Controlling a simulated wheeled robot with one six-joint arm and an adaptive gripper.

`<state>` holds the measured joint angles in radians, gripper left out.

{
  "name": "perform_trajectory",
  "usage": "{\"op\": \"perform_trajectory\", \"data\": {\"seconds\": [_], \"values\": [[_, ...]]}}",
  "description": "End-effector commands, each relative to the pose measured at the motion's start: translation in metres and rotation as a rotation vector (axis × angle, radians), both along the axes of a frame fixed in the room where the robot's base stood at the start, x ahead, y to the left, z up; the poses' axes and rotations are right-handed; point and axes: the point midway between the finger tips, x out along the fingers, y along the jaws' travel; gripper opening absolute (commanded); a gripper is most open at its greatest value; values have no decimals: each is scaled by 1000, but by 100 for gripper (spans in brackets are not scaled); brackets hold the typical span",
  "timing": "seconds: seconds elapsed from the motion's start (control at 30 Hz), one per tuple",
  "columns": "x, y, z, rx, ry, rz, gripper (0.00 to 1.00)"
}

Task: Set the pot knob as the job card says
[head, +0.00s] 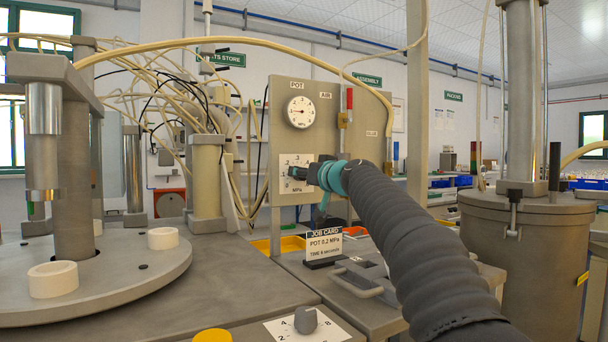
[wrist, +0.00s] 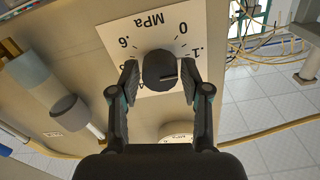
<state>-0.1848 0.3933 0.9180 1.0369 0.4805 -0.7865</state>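The job card (head: 324,243) stands on the bench and reads POT 0.2 MPa, with a small time line that looks like 6 seconds. The pot knob (wrist: 160,71) is dark and round, on a white MPa scale plate (wrist: 144,28) on the panel. A line on the knob points roughly right in the wrist view, towards the .1 side; the exact setting is unclear. My gripper (wrist: 160,82) is open, with one finger on each side of the knob and small gaps showing. In the head view my gripper (head: 311,172) hides the knob.
A round POT gauge (head: 300,112) sits above the scale plate. A second dial knob (head: 306,320) and a yellow button (head: 212,336) are at the bench front. A turntable (head: 110,285) with white rings is left; a large grey pot (head: 525,265) is right.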

Motion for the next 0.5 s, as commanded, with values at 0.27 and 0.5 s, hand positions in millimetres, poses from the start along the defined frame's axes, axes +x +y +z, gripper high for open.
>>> {"op": "perform_trajectory", "data": {"seconds": [0.27,0.5], "values": [[0,0,0,2,1,0,5],[0,0,0,48,32,0,5]]}}
